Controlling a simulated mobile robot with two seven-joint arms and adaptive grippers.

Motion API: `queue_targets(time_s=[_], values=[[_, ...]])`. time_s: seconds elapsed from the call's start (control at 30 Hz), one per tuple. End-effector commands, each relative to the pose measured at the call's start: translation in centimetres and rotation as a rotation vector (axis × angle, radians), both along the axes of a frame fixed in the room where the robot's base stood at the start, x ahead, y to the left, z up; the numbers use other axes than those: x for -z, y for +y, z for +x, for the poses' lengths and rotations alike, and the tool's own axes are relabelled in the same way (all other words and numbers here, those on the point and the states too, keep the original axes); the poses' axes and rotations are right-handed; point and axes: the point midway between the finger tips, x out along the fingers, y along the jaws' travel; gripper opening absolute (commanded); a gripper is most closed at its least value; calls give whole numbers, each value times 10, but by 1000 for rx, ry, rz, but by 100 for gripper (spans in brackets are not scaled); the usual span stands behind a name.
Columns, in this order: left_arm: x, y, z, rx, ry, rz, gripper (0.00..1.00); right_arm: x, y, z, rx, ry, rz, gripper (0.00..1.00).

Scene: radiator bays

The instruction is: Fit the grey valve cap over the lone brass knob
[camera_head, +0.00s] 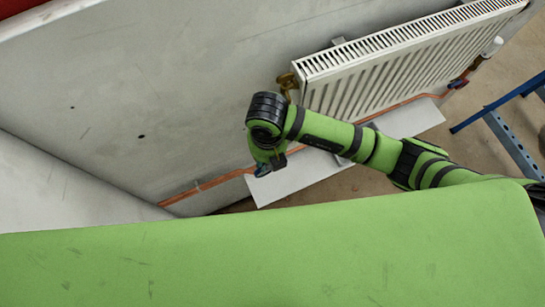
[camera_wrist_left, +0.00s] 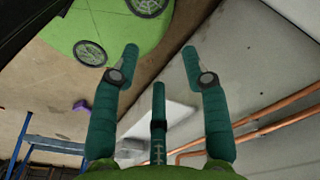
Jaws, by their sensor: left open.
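A brass knob (camera_head: 287,82) stands at the left end of the white radiator (camera_head: 385,65), near its top corner. The arm reaching across from the right in the head view matches what the left wrist view shows, so I take it as my left arm. Its gripper (camera_head: 264,168) hangs low near the wall, mostly hidden by the wrist. In the left wrist view the gripper (camera_wrist_left: 160,52) has its teal fingers spread, with nothing between them. It is apart from the knob, below and left of it. I cannot make out a grey valve cap. My right gripper is out of view.
A copper pipe (camera_head: 200,188) runs low along the grey wall (camera_head: 150,90). A white board (camera_head: 287,182) lies beneath the radiator. A small valve (camera_head: 458,84) is at the pipe's right. A blue frame (camera_head: 500,103) stands at right. A purple object (camera_wrist_left: 80,106) is on the floor.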

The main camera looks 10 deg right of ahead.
Motion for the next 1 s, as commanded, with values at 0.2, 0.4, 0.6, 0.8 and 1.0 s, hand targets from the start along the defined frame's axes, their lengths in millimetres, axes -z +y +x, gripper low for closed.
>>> queue_targets(time_s=[0.2,0.4,0.6,0.8,1.0], values=[[5,15,2,0,-2,19,46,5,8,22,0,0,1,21],[16,24,5,-4,-6,31,46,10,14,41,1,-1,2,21],[32,22,5,-4,-7,28,46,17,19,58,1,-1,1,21],[52,15,7,-7,-10,19,46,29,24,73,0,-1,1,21],[55,12,7,-5,-10,15,46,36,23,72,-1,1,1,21]])
